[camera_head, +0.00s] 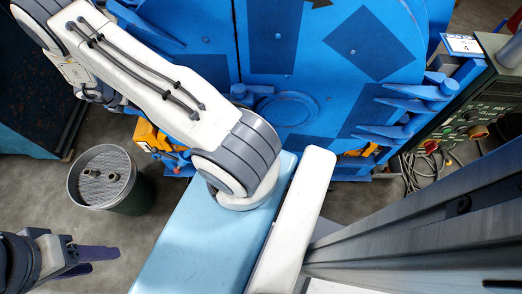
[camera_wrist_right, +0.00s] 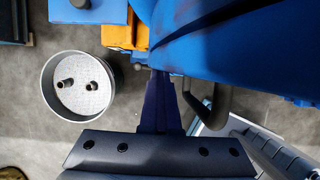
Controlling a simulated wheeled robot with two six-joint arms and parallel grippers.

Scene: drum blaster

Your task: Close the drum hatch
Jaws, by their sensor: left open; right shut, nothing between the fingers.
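The large blue drum front (camera_head: 310,65), with dark blue plates on it, fills the top middle of the head view; my right arm covers part of its left side. How far the hatch stands open cannot be made out. A blue curved panel (camera_wrist_right: 240,40) of the machine shows large in the right wrist view. My right gripper (camera_wrist_right: 160,80) is shut and empty, its fingertips close to the panel's lower left edge; contact cannot be told. My left gripper (camera_head: 95,260) is open and empty at the lower left of the head view, well apart from the drum.
A grey bucket (camera_head: 103,178) with a perforated top stands on the floor at left, also in the right wrist view (camera_wrist_right: 78,88). A control panel (camera_head: 478,110) with knobs and cables is at right. Orange parts (camera_head: 150,135) sit low by the drum.

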